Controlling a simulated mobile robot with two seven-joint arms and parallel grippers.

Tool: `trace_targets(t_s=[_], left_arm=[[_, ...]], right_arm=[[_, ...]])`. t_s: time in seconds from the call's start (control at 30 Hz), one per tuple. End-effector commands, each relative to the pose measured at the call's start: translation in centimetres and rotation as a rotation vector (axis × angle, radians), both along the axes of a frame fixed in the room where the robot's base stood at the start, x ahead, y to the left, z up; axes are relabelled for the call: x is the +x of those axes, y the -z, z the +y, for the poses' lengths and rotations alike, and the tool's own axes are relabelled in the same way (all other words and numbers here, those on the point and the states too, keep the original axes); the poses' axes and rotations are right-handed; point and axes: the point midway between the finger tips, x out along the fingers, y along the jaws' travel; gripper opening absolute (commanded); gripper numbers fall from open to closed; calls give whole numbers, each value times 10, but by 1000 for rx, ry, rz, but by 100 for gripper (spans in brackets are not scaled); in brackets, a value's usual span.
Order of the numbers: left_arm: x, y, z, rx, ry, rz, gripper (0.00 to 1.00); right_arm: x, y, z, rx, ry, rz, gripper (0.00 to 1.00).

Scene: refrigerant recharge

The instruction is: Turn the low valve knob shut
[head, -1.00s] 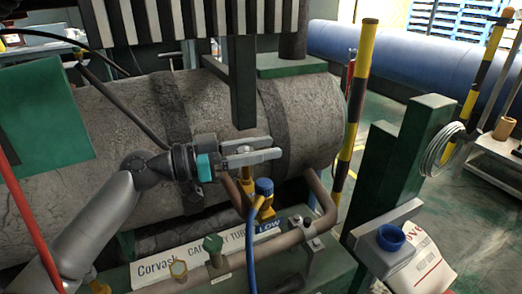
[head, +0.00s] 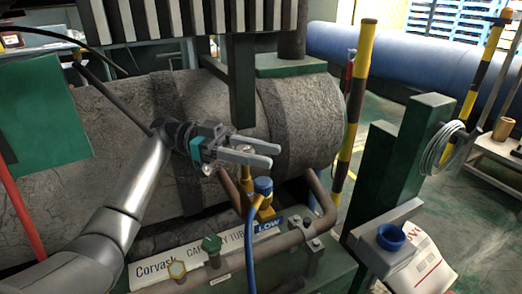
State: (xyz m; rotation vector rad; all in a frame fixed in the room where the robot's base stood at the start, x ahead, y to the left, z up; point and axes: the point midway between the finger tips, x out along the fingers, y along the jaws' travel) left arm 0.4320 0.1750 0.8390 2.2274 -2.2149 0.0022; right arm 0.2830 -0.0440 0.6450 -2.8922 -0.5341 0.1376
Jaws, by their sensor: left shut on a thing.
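My left gripper (head: 272,156) reaches in from the left, above the pipework in front of the big grey tank. Its two fingers point right and are shut on the low valve knob (head: 245,150), which is mostly hidden between them. The white label with the blue LOW field (head: 268,226) sits below on the pipe stand. A blue fitting (head: 263,186) on a yellow valve body, with a blue hose (head: 250,245), stands just under the fingers. My right gripper is not in view.
A green post (head: 405,165) with a coiled hose stands right. A yellow-black pole (head: 355,105) rises behind.

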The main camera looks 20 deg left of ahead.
Motion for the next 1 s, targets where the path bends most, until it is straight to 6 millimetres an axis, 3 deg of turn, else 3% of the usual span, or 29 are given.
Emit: trace_targets(t_s=[0.4,1.0], left_arm=[[-7,-1,1,-1,240,0,0],[-9,0,1,1,296,0,0]], right_arm=[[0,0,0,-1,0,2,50],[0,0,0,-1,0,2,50]])
